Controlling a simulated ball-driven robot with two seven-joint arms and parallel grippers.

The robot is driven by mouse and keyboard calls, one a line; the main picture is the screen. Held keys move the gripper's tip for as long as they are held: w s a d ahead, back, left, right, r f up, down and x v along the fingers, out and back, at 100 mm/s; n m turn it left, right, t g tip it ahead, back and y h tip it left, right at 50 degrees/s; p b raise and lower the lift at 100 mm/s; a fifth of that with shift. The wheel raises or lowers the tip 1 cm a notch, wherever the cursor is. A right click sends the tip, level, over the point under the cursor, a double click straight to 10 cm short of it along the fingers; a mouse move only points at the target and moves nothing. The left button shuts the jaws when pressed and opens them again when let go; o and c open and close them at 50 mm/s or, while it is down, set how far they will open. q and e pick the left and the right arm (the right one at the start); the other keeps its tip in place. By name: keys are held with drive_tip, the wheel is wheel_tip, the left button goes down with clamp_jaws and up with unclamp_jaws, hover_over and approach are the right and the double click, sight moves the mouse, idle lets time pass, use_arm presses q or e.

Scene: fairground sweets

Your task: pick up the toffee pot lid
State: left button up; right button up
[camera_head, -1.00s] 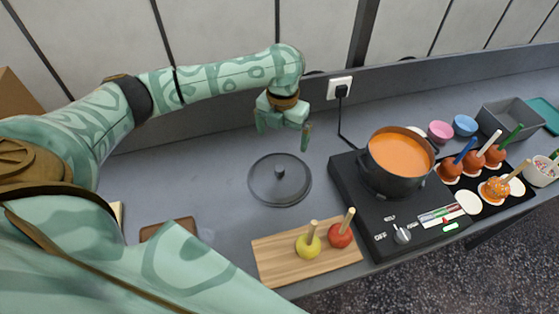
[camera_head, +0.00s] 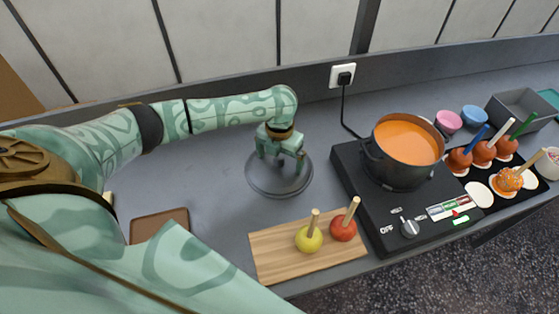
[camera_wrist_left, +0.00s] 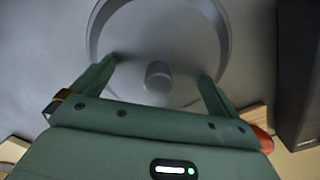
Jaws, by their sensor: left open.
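The toffee pot lid (camera_head: 283,188) is a round grey disc lying flat on the counter, left of the hot plate. My left gripper (camera_head: 281,166) is over the lid, fingers pointing down, and covers its knob in the head view. In the left wrist view, the lid (camera_wrist_left: 160,30) shows with its knob (camera_wrist_left: 158,76) between the two spread fingers of the left gripper (camera_wrist_left: 160,75). The fingers are open and apart from the knob. The toffee pot (camera_head: 397,160), full of orange toffee, stands on the black hot plate (camera_head: 353,172). My right gripper is not in view.
A wooden board (camera_head: 270,257) with a yellow apple (camera_head: 309,240) and a red apple (camera_head: 343,229) on sticks lies in front of the lid. A brown slab (camera_head: 160,225) lies to the left. Coated apples (camera_head: 484,152), cups (camera_head: 448,121) and a grey bin (camera_head: 522,108) are at the right.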

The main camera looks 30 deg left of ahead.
use_arm(q)
drive_tip(key=shift+s, duration=0.2)
drive_tip(key=c, duration=2.1)
drive_tip(key=shift+c, duration=0.2)
